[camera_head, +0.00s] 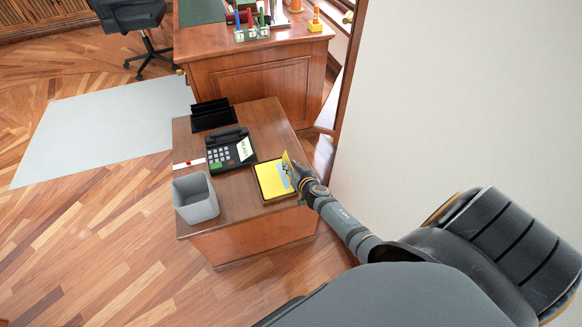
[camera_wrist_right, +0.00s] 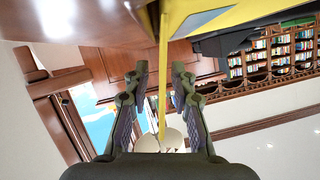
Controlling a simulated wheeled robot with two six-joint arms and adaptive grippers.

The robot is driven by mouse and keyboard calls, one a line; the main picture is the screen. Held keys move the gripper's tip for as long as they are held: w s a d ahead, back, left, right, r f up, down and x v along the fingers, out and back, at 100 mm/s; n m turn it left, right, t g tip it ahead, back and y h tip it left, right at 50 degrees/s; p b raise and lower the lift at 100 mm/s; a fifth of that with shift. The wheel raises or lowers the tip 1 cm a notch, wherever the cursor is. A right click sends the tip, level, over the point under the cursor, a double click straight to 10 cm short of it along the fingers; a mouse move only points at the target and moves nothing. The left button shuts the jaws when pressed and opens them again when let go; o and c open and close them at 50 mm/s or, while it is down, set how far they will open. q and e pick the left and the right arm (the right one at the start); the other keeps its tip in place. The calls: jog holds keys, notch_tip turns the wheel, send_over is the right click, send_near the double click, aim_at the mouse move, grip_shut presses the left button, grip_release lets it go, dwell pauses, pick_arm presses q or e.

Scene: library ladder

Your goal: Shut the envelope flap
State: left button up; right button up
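A yellow envelope (camera_head: 270,183) lies on a dark base near the right edge of the small wooden desk, with a pale blue-grey patch on it. Its flap (camera_head: 287,160) stands up at the right side, beside my right gripper (camera_head: 294,174). In the right wrist view the flap (camera_wrist_right: 163,70) shows edge-on as a thin yellow strip between the two fingers of the right gripper (camera_wrist_right: 160,85). The fingers are apart, with gaps on both sides of the strip. The envelope body (camera_wrist_right: 225,18) spans the top there. My left gripper is not in view.
A black telephone (camera_head: 230,150), a black organizer (camera_head: 211,114) and a grey bin (camera_head: 196,198) stand on the small desk (camera_head: 262,118). A larger desk (camera_head: 255,62) stands behind. A pale wall (camera_head: 440,90) is close on the right.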

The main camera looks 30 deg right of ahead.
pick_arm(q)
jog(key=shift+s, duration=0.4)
pick_arm(e)
grip_shut()
jog(key=shift+a, duration=0.15)
jog(key=shift+a+n+h, duration=0.2)
jog(key=shift+n+h, duration=0.3)
jog(key=shift+n, duration=0.1)
jog(key=shift+w+a+b, duration=0.1)
jog(key=shift+a+b, duration=0.05)
jog(key=shift+b, duration=0.3)
jog(key=n+h+b, duration=0.1)
jog(key=a+n+h+b, duration=0.1)
jog(key=n+b, duration=0.1)
jog(key=shift+w+a+f+g, duration=0.1)
jog(key=shift+w+a+g, duration=0.05)
jog(key=shift+g, duration=0.15)
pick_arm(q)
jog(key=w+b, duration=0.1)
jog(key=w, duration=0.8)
pick_arm(e)
jog(key=shift+a+n+h, duration=0.15)
jog(key=shift+n+h, duration=0.15)
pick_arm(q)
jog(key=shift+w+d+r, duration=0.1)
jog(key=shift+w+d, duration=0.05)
pick_arm(e)
grip_release()
